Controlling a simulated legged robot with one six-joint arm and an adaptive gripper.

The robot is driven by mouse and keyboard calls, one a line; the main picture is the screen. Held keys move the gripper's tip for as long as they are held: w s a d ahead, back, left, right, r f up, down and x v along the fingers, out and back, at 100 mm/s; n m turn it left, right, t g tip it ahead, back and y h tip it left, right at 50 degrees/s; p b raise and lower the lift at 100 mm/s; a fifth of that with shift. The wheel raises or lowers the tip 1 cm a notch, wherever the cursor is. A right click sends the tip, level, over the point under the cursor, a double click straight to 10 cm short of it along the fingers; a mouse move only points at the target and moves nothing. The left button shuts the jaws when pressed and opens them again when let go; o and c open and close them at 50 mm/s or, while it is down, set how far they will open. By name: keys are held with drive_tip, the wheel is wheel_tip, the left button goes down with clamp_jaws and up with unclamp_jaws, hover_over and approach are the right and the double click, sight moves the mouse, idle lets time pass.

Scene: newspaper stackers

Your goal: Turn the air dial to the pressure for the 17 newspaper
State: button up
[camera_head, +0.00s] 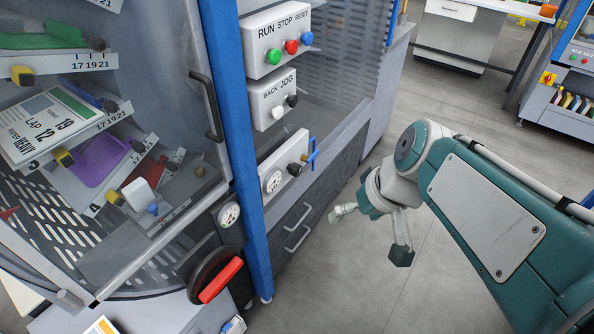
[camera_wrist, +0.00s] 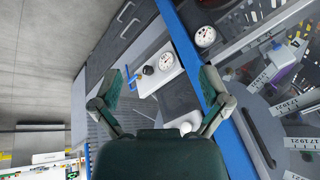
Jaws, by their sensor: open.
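A white air panel (camera_head: 284,168) on the machine front carries a round gauge (camera_head: 272,181), a dark knob (camera_head: 295,169) and a blue lever (camera_head: 312,154). In the wrist view the same gauge (camera_wrist: 167,61), knob (camera_wrist: 148,70) and blue lever (camera_wrist: 132,77) lie ahead between the fingers. The gauge reading is too small to tell. My gripper (camera_head: 369,236) is open and empty, right of and below the panel, apart from it. It also shows in the wrist view (camera_wrist: 160,84). A card reading "LAP 12 19" and "PAPER HEAVY" (camera_head: 48,125) lies behind the clear guard.
A second gauge (camera_head: 229,215) and a black wheel with a red handle (camera_head: 215,280) sit left of the blue post (camera_head: 240,150). Button boxes (camera_head: 277,40) are above the panel. Drawer handles (camera_head: 298,228) protrude below. Scales marked 17, 19, 21 show inside. The floor is clear.

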drive_tip(key=w+a+f+n+y, duration=0.1)
drive_tip(key=w+a+f+y, duration=0.15)
drive_tip(key=w, duration=0.45)
drive_tip(key=w+a+f+n+y, duration=0.1)
drive_tip(key=w+a+f+y, duration=0.1)
drive_tip(key=w+f+y, duration=0.35)
drive_tip(key=w+a+f+n+y, duration=0.1)
drive_tip(key=w+a+f, duration=0.1)
drive_tip(key=w, duration=0.6)
drive_tip(key=m+t+y, duration=0.2)
drive_tip(key=m+t, duration=0.1)
drive_tip(key=t, duration=0.5)
approach(300, 172)
drive_tip(key=x, duration=1.1)
drive_tip(key=shift+a+r, duration=0.15)
drive_tip(key=shift+r, duration=0.05)
drive_tip(key=c, duration=1.1)
